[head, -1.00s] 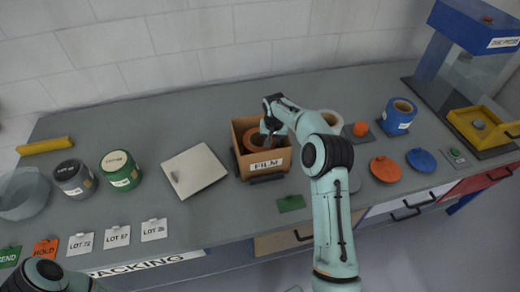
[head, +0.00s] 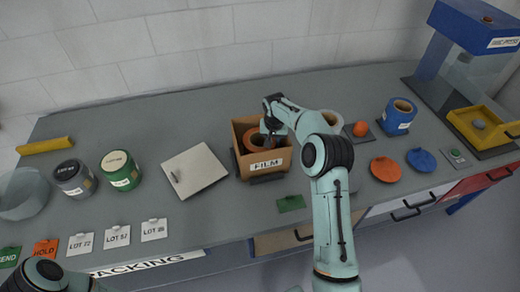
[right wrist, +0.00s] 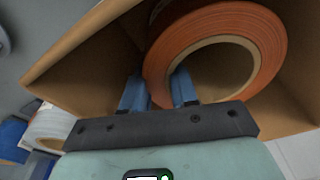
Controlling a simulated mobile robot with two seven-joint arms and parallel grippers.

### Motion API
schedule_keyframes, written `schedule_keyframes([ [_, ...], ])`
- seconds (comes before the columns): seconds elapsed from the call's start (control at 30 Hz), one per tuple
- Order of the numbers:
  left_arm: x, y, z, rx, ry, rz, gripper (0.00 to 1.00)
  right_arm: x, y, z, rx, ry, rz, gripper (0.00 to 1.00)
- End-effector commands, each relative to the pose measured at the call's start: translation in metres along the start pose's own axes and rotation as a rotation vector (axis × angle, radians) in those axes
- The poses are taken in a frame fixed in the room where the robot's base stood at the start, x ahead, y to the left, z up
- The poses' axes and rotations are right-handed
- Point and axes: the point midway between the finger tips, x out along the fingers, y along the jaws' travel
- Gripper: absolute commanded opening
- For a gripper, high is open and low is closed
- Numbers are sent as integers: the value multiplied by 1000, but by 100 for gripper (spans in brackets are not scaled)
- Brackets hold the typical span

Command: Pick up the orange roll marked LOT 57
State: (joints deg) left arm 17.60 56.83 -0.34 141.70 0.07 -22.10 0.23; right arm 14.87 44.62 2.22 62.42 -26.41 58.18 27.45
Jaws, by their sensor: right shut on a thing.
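An orange roll (head: 257,139) lies inside the brown cardboard box marked FILM (head: 264,167). In the right wrist view the orange roll (right wrist: 215,45) fills the upper part, inside the box walls (right wrist: 95,45). No lot mark on the roll can be read. My right gripper (head: 268,133) reaches into the box. In the right wrist view its two blue fingers (right wrist: 160,88) are on either side of the roll's ring wall, shut on it. My left arm shows at the lower left corner of the head view; its gripper is out of the frame.
A blue roll (head: 399,116) is further right. A flat pale panel (head: 195,171) lies left of the box, and lot cards (head: 117,237) line the front edge.

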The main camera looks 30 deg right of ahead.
Motion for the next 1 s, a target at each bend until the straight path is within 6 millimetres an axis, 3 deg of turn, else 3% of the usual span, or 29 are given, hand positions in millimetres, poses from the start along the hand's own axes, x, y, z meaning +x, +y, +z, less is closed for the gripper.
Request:
schedule_keyframes([
  [0.77, 0, 0, 0, 0, 0, 0, 33, -5, -1, -3, 2, 8, -4, 0],
  [1.0, 0, 0, 0, 0, 0, 0, 33, -22, -1, -6, 1, 10, -5, 0],
])
